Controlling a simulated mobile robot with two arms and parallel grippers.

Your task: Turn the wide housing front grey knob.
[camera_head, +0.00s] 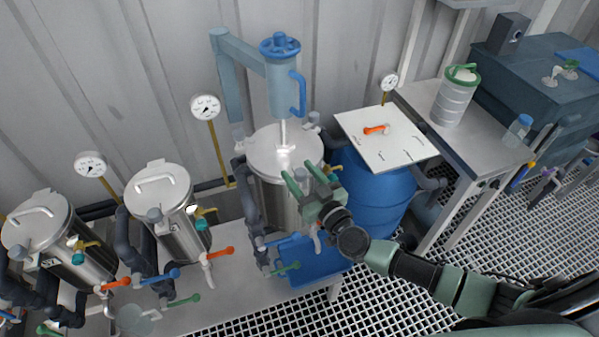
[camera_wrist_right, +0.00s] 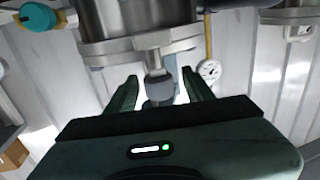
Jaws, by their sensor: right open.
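The wide housing (camera_head: 283,153) is the large steel vessel in the middle of the head view, under a blue-grey lifting arm. In the right wrist view, its front grey knob (camera_wrist_right: 159,91) hangs on a short metal stem by the flange (camera_wrist_right: 135,45). My right gripper (camera_head: 306,176) is open at the front of the housing's rim and covers the front knob in the head view. In the wrist view, its two green fingers stand on either side of the knob, with visible gaps. My left gripper is not in view.
The lifting arm (camera_head: 240,48) with its blue handwheel (camera_head: 280,46) rises above the housing. A blue barrel (camera_head: 375,195) with a white board (camera_head: 385,148) stands close on the right. Two narrower steel vessels with pipes and coloured valve handles stand to the left.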

